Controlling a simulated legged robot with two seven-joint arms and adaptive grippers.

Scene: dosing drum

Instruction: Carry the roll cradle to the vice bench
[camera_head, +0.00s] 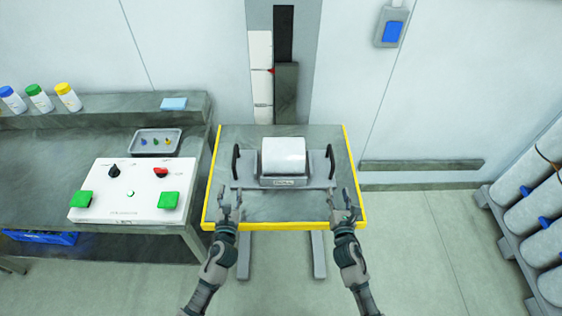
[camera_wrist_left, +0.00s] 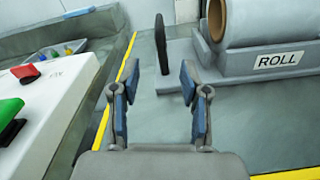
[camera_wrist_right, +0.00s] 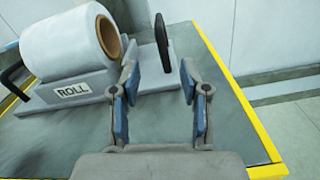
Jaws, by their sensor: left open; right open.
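The roll cradle (camera_head: 284,183) is a grey base with a white roll (camera_head: 284,155) on it and a black upright handle at each end. It sits on a grey table with yellow edges (camera_head: 265,227). My left gripper (camera_head: 230,205) is open and empty, just in front of the left handle (camera_head: 235,162); that handle also shows in the left wrist view (camera_wrist_left: 161,45). My right gripper (camera_head: 343,205) is open and empty, in front of the right handle (camera_head: 331,160), which also shows in the right wrist view (camera_wrist_right: 161,42). Neither gripper touches a handle. I cannot tell which surface is the vice bench.
A bench at the left holds a white control box (camera_head: 125,190) with green and red controls, a small tray (camera_head: 154,142) and several bottles. The floor (camera_head: 425,235) between table and rack is clear.

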